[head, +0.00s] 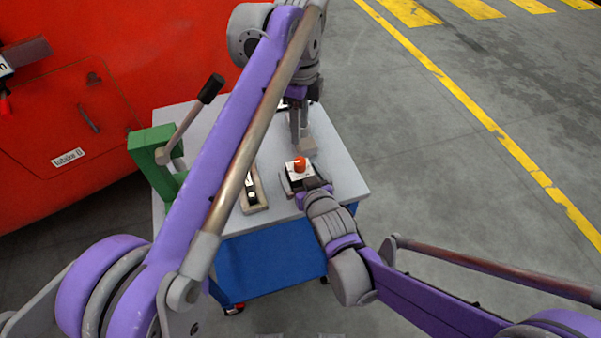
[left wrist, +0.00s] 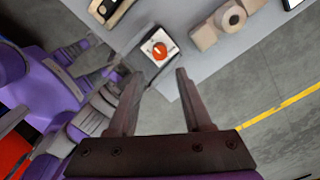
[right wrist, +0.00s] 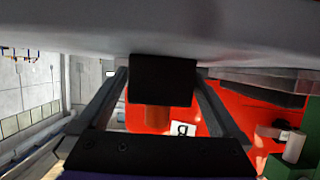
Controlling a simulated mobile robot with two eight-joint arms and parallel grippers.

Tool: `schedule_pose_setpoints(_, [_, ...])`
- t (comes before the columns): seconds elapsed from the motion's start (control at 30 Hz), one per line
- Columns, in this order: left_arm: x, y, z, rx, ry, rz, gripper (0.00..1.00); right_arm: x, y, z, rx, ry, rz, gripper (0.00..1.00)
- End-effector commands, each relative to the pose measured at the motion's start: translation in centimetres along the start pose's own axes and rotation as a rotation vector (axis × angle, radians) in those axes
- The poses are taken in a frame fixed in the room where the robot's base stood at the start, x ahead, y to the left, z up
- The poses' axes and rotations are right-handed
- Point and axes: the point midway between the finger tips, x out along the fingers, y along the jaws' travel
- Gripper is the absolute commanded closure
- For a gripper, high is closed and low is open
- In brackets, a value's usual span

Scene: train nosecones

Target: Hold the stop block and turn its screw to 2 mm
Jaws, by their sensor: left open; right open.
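The stop block (head: 292,177) sits near the table's front right edge, with a white top and an orange screw knob (head: 300,164). In the left wrist view the knob (left wrist: 160,50) shows a pale mark; I cannot read its setting. My right gripper (right wrist: 161,76) is open at the table surface, one finger on each side of the dark block (right wrist: 163,82). Whether the fingers touch it is unclear. My left gripper (left wrist: 157,72) is open and empty, its fingers pointing down toward the knob from above, apart from it. In the head view my left arm partly covers the table.
On the grey table (head: 335,176) a narrow tray-like piece (head: 253,195) lies left of the block. A beige fixture (left wrist: 222,25) stands behind it. A green lever press (head: 155,150) stands at the left. The red train nose (head: 60,110) is beyond; open floor lies right.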

Motion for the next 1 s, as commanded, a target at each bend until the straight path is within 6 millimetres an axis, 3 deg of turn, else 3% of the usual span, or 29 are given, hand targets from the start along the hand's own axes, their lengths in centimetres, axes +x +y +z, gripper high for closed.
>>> schedule_pose_setpoints(0.17, [0.0, 0.0, 0.0, 0.000, 0.000, 0.000, 0.50, 0.0, 0.0, 0.0, 0.000, 0.000, 0.000, 0.00])
schedule_pose_setpoints(0.7, [0.0, 0.0, 0.0, 0.000, 0.000, 0.000, 0.50, 0.0, 0.0, 0.0, 0.000, 0.000, 0.000, 0.97])
schedule_pose_setpoints(0.77, [0.0, 0.0, 0.0, 0.000, 0.000, 0.000, 0.46, 0.0, 0.0, 0.0, 0.000, 0.000, 0.000, 1.00])
schedule_pose_setpoints(0.83, [-0.2, 0.0, 0.0, -0.017, 0.000, 0.000, 0.34, -0.1, 0.0, 0.0, 0.000, 0.000, 0.000, 1.00])
schedule_pose_setpoints(1.0, [-1.2, 0.0, 0.1, -0.142, 0.000, 0.000, 0.33, -0.1, 0.0, 0.0, 0.000, 0.000, 0.000, 1.00])
